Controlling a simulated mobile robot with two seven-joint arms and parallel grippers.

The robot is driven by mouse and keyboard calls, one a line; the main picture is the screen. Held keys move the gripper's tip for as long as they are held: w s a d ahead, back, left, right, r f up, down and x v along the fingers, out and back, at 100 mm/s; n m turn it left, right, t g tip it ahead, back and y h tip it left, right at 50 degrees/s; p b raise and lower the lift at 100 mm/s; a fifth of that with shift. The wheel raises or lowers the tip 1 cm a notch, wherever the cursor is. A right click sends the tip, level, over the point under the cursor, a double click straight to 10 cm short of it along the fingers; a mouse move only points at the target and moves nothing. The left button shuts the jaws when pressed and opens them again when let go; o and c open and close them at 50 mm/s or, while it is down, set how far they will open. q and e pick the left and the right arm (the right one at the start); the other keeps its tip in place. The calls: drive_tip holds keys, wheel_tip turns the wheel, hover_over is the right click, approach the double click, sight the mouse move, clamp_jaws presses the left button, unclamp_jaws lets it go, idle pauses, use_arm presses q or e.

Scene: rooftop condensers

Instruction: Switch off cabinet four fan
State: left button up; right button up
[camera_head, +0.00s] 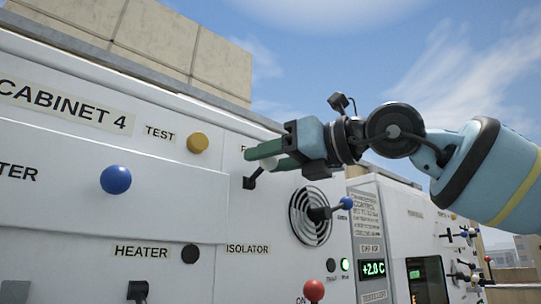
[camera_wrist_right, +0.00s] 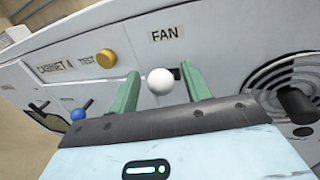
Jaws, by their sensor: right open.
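Cabinet four (camera_head: 60,170) has a white front with a "CABINET 4" label (camera_head: 65,104). The fan switch is a dark lever (camera_head: 253,180) with a white ball knob (camera_wrist_right: 159,81), under the "FAN" label (camera_wrist_right: 168,34). In the head view my right gripper (camera_head: 260,158) is in front of the switch, hiding most of the label and part of the knob. Its green fingers are open; in the wrist view they stand on either side of the knob, and contact cannot be told. My left gripper is not in view.
A yellow test button (camera_head: 197,142) and a blue knob (camera_head: 115,180) are left of the switch. A round fan grille (camera_head: 309,216) with a blue-tipped lever (camera_head: 345,203) is to its right. A red knob (camera_head: 313,290) is below. A green light (camera_head: 345,265) is lit.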

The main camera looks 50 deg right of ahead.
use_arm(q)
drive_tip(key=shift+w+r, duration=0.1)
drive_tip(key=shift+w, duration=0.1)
use_arm(e)
drive_tip(key=shift+w, duration=0.35)
clamp_jaws()
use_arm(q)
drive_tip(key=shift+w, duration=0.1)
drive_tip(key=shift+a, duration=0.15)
use_arm(e)
drive_tip(key=shift+f, duration=0.1)
